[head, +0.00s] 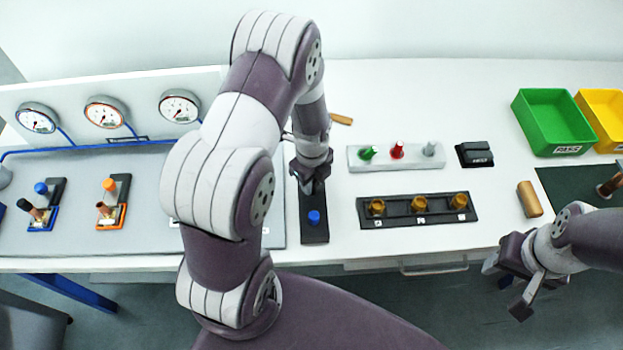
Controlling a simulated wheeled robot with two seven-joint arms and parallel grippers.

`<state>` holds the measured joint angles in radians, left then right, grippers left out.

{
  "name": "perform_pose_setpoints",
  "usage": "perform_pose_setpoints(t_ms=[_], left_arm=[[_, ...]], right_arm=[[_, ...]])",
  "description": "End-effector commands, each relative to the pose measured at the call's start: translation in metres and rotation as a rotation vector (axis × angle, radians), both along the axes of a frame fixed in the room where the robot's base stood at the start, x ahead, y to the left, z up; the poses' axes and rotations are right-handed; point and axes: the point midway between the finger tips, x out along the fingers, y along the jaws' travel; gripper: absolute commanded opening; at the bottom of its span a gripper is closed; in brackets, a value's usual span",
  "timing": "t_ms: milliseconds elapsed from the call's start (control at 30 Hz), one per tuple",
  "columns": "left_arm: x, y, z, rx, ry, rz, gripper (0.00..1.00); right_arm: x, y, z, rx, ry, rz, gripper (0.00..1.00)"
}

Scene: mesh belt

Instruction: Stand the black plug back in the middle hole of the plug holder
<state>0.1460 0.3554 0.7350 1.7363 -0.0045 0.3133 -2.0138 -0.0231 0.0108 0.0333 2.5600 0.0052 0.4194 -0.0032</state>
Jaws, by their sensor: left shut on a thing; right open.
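The plug holder (314,236) is a narrow black strip on the white bench, running front to back. A blue plug (314,217) stands in its front part. My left gripper (313,186) points down over the middle of the holder and is shut on a small dark thing, taken to be the black plug. The dark fingers hide almost all of it, and the middle and back holes are hidden too. I cannot tell whether the plug is in the hole or above it. My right gripper (505,285) is open and empty in front of the bench's front edge.
A black tray (420,218) with several amber parts and a white block (355,162) with coloured pegs lie right of the holder. Green (553,148) and yellow bins stand far right.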

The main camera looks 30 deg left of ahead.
Motion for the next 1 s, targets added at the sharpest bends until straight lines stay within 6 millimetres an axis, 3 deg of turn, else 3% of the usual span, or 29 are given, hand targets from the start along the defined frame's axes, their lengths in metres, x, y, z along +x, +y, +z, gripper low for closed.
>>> perform_pose_setpoints(t_ms=[1000], left_arm=[[0.000, 0.000, -0.009, 0.000, 0.001, 0.000, 0.00]], right_arm=[[0.000, 0.000, -0.004, 0.000, 0.000, 0.000, 0.49]])
